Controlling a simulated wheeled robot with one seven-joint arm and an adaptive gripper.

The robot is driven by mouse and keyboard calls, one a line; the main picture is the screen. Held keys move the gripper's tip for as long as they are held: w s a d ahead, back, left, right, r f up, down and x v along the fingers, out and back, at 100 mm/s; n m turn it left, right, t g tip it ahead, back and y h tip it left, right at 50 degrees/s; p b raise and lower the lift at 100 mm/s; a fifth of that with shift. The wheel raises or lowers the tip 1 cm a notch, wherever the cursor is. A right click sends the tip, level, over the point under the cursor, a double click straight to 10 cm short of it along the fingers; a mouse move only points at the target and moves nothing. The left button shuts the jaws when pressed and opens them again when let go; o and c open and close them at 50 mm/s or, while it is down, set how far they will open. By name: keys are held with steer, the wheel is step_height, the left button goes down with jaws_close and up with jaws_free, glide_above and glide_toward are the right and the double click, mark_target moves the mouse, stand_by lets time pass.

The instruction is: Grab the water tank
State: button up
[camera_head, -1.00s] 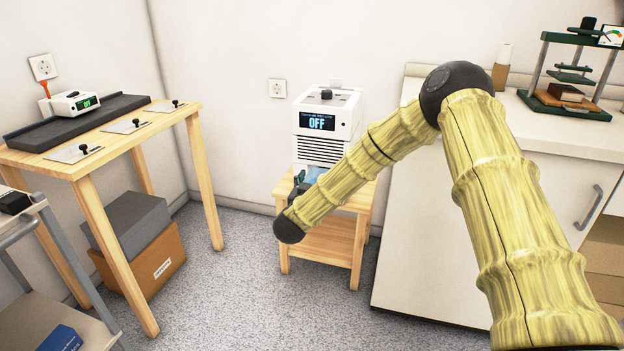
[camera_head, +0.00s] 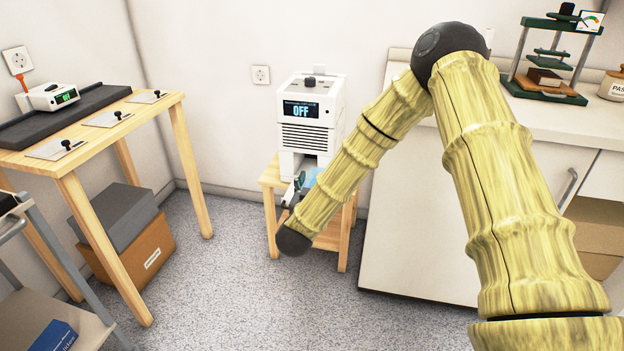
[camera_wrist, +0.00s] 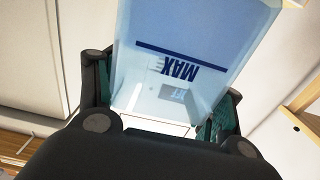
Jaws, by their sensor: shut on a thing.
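The water tank (camera_wrist: 185,50) is a clear, light-blue box with a dark line and the word MAX, upside down in the wrist view. My gripper (camera_wrist: 165,108) is shut on it, with a dark finger along each side. In the head view, the tank (camera_head: 310,177) is a small blue patch low at the front of the white machine (camera_head: 310,115), whose display reads OFF. My forearm and gripper hide much of it there. I cannot tell how far the tank is out of the machine.
The machine stands on a small wooden table (camera_head: 268,182). A white cabinet (camera_head: 405,220) stands close on the right, partly behind my arm. A wooden bench (camera_head: 85,150) and a grey cart (camera_head: 75,290) are at the left. The floor (camera_head: 225,270) between is clear.

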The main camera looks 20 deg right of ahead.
steer(key=shift+s+d+r, duration=0.15)
steer(key=shift+s, duration=1.15)
steer(key=shift+p, duration=0.3)
